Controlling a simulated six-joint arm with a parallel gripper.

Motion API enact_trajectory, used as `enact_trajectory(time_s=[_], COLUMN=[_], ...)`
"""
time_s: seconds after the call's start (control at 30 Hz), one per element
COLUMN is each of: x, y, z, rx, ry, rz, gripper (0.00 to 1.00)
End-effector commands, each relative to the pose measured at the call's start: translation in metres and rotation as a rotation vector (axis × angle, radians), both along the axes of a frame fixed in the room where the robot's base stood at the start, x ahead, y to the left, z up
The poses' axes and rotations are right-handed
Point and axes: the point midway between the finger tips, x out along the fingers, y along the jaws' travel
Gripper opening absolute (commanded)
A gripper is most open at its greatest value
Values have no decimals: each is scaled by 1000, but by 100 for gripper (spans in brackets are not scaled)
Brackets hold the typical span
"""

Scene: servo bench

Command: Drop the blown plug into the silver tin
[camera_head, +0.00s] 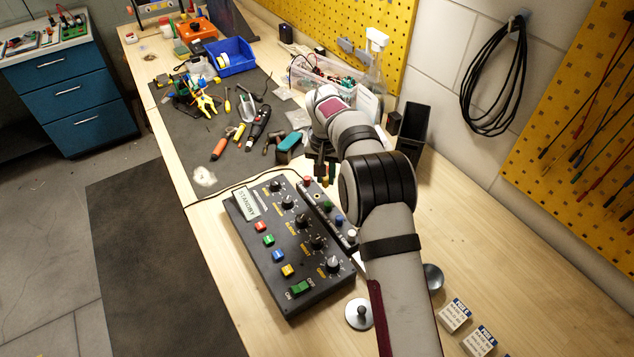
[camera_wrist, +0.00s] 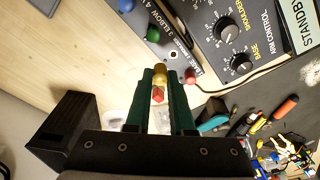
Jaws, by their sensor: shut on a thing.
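My gripper (camera_wrist: 158,88) is shut on a small plug (camera_wrist: 159,78) with a brass body and a red end, held between the green fingers. In the head view my gripper (camera_head: 325,170) hangs by the far end of the socket strip (camera_head: 328,212), mostly hidden by my arm. In the wrist view the strip has an open dark hole (camera_wrist: 173,53) near the held plug. A round grey metal thing (camera_head: 432,277), perhaps the silver tin, stands right of my forearm, partly hidden. A silver disc with a dark knob (camera_head: 360,314), perhaps a lid, lies left of my forearm.
The black control box (camera_head: 285,245) with knobs and coloured buttons stands left of the strip. Two small labelled boxes (camera_head: 455,316) sit at the front right. A black open holder (camera_head: 413,128) stands near the wall. Tools cover the dark mat (camera_head: 190,140).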

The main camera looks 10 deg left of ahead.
Motion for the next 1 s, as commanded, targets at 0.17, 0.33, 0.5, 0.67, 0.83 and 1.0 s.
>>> enact_trajectory(time_s=[0.17,0.33,0.5,0.67,0.83,1.0], x=[-6,-10,-12,-13,-13,-28], y=[-46,-79,-93,-94,-96,-137], z=[28,49,56,57,57,63], rx=[1,1,1,1,0,1], ry=[-1,-1,-1,0,0,3], rz=[-4,-2,1,1,1,0], gripper=[0,0,0,0,0,0])
